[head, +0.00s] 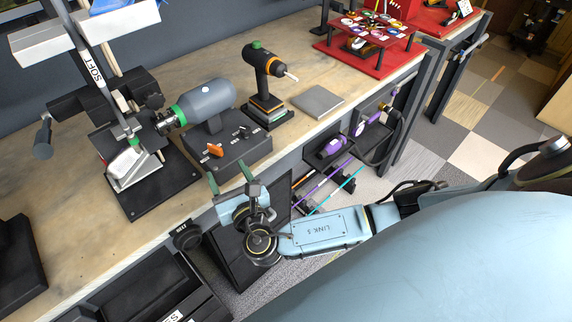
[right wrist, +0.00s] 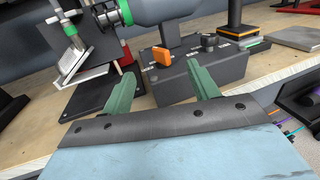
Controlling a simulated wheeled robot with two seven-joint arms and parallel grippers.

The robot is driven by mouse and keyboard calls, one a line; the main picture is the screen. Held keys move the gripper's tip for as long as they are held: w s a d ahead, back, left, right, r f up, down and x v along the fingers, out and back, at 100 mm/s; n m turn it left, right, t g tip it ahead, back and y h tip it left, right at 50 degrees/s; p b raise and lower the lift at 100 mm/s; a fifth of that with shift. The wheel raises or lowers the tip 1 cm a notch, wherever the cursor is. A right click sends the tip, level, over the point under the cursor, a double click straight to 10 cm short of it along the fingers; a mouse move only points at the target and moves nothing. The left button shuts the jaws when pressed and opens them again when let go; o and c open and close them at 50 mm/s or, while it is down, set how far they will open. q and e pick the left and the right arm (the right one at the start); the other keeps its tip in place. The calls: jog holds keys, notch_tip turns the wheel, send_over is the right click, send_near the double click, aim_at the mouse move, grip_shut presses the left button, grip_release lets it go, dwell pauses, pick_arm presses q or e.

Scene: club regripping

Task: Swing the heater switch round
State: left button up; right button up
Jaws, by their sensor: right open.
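The heater, a grey cylinder (head: 208,99) with a green ring, stands on a dark control box (head: 236,154) on the workbench. An orange switch (head: 215,150) sits on top of the box near its left end; it also shows in the right wrist view (right wrist: 162,57). My right gripper (head: 229,176) is open and empty at the box's front side. In the right wrist view its green fingers (right wrist: 163,82) are spread, with the orange switch beyond and between them, apart from both. My left gripper is not in view.
A black stand with a clamp (head: 148,195) is left of the heater. A black and orange power tool (head: 262,67) and a grey plate (head: 318,101) are to its right. Bare bench top lies at the front left.

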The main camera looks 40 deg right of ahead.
jog(key=s+d+f+m+g+b, duration=0.1)
jog(key=s+d+f+m+g, duration=0.1)
jog(key=f, duration=0.8)
jog(key=s+d+f+m+g+b, duration=0.2)
jog(key=s+d+f+m+g, duration=0.1)
jog(key=f, duration=0.8)
jog(key=s+d+f+m+g+b, duration=0.1)
jog(key=s+d+f+m+g, duration=0.2)
jog(key=s+f+m+g, duration=0.2)
jog(key=shift+s+d+f+m+h, duration=0.35)
jog(key=shift+f+m, duration=1.15)
jog(key=shift+f, duration=1.3)
jog(key=shift+s+a, duration=0.1)
jog(key=shift+a, duration=0.05)
